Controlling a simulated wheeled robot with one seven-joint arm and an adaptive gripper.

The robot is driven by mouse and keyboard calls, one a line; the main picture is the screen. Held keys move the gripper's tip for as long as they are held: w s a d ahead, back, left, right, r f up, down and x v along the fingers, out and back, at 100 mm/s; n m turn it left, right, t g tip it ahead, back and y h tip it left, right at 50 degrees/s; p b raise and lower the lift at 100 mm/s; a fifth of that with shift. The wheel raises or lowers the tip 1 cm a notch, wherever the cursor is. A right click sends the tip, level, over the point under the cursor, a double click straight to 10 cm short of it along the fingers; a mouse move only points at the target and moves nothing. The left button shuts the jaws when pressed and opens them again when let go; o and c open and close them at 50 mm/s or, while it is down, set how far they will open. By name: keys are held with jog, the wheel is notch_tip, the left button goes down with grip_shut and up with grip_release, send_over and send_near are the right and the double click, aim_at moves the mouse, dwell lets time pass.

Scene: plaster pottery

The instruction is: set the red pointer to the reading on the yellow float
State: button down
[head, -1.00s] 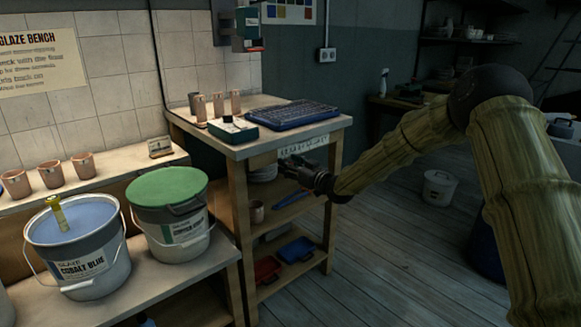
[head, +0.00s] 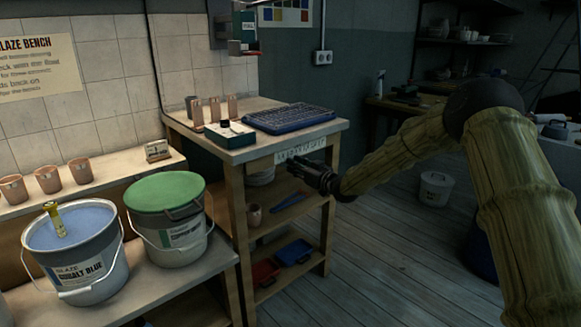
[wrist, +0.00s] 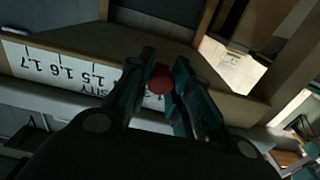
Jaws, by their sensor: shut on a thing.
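The yellow float (head: 58,222) stands slightly tilted in the blue glaze of the bucket labelled cobalt blue (head: 82,275); its reading is too small to make out. The white scale strip (head: 306,149) is on the front edge of the wooden bench. In the wrist view the strip (wrist: 48,68) appears upside down, with 1.7, 1.6 and 1.5 legible. My gripper (head: 294,165) is at the strip. The fingers hide the scale beside the pointer.
A bucket with a green lid (head: 166,192) stands right of the cobalt blue bucket. Shelves below hold dishes and trays. The floor to the right is mostly open.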

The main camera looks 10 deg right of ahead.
jog(key=c, duration=1.3)
grip_release()
jog(key=v, duration=1.2)
